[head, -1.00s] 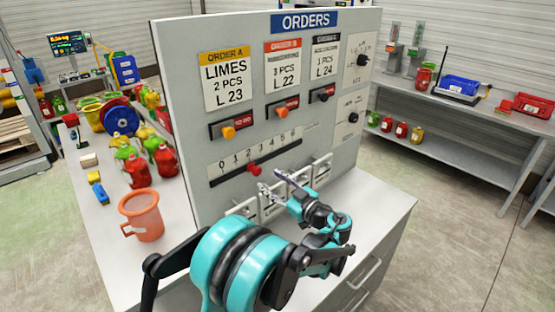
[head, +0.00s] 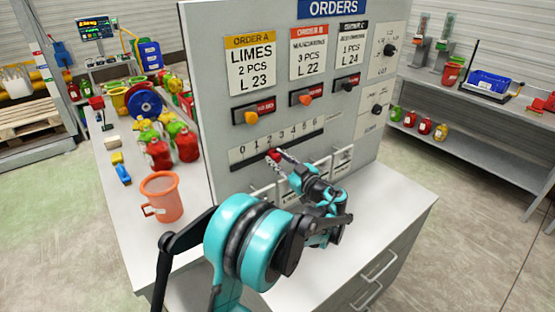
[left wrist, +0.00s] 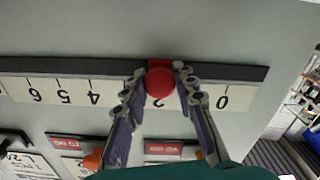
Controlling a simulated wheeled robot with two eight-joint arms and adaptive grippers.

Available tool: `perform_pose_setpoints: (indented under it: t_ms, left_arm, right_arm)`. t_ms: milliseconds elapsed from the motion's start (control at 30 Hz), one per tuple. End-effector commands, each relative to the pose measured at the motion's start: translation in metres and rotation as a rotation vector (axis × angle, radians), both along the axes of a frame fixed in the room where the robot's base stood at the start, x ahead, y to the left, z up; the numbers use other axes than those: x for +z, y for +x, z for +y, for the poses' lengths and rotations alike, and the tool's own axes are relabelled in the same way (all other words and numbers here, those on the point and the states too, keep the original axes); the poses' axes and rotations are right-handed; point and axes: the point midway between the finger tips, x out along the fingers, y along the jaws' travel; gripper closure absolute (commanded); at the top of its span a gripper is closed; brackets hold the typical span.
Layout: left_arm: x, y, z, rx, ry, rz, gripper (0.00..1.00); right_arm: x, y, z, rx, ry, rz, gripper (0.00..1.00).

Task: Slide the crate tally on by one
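The crate tally is a dark slot (head: 300,148) with a number strip from 0 to 6 on the grey orders board (head: 208,100). Its red knob (head: 273,156) stands at about the 2. The left wrist view shows the round red knob (left wrist: 160,82) close up, just over the 2, with the numbers upside down. My left gripper (head: 281,160) is at the knob. In the left wrist view the two fingers (left wrist: 159,72) are spread, one on each side of it. A narrow gap seems to show, but contact is hard to judge. My right gripper is in neither view.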

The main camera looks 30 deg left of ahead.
Motion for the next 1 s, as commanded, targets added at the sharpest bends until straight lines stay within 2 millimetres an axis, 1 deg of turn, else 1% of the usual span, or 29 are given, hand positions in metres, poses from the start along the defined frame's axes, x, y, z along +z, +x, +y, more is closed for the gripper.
perform_pose_setpoints:
  t_ms: [33, 67, 267, 367, 500, 600, 833, 867, 900, 933, 1000]
  left_arm:
    - [0.0, 0.0, 0.001, 0.001, 0.001, 0.0, 0.96]
    - [0.0, 0.0, 0.001, 0.001, 0.001, 0.0, 1.0]
    - [0.0, 0.002, 0.0, 0.001, 0.001, 0.0, 1.0]
    - [0.0, 0.013, -0.004, 0.001, 0.001, 0.0, 1.0]
    - [0.0, 0.037, -0.014, -0.001, 0.001, 0.0, 1.0]
    - [0.001, 0.046, -0.018, 0.001, 0.002, 0.0, 1.0]
    - [0.001, 0.046, -0.018, 0.002, 0.002, 0.0, 1.0]
    - [0.001, 0.046, -0.018, 0.002, 0.002, 0.0, 0.71]
    - [0.001, 0.046, -0.018, 0.002, 0.002, 0.0, 0.6]
    - [0.001, 0.046, -0.018, 0.002, 0.001, -0.001, 0.52]
    - [0.001, 0.046, -0.018, 0.002, 0.001, -0.001, 0.51]
  right_arm:
    - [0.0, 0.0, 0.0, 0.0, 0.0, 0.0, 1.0]
    - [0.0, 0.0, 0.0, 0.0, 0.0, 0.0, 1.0]
    - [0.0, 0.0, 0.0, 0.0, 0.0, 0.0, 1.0]
    - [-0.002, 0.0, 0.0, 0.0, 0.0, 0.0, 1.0]
    - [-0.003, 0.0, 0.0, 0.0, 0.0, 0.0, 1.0]
    - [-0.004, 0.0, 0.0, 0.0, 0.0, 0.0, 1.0]
    - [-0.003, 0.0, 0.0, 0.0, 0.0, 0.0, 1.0]
    - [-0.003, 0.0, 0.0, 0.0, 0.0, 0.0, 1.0]
    - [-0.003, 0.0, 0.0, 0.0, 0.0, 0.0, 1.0]
    - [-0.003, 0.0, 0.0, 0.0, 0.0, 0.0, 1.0]
    - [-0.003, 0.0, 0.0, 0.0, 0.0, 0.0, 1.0]
